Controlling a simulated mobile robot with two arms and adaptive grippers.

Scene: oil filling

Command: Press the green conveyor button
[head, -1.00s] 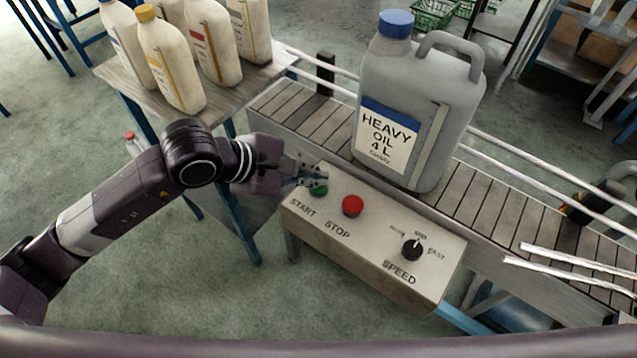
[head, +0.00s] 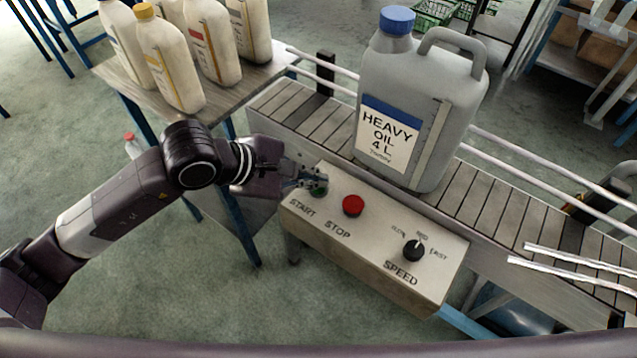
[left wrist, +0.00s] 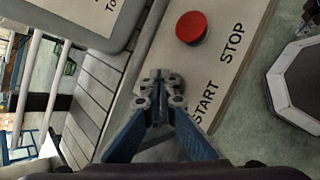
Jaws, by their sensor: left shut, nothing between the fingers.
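The green START button (head: 318,192) is on the left end of the control panel (head: 375,235), mostly covered by my left gripper. My left gripper (head: 319,181) is shut and empty, with its fingertips right over the button; I cannot tell whether they touch it. In the left wrist view, the closed fingertips (left wrist: 158,82) are over the panel beside the word START, and the green button is hidden behind them. The red STOP button (head: 352,206) is to the right of the fingertips and also shows in the left wrist view (left wrist: 191,27). My right gripper is not in view.
A grey HEAVY OIL jug (head: 418,110) with a blue cap stands on the conveyor (head: 485,200) behind the panel. The black speed knob (head: 413,250) is at the panel's right. Several cream bottles (head: 172,62) stand on a side table (head: 222,100) at the upper left.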

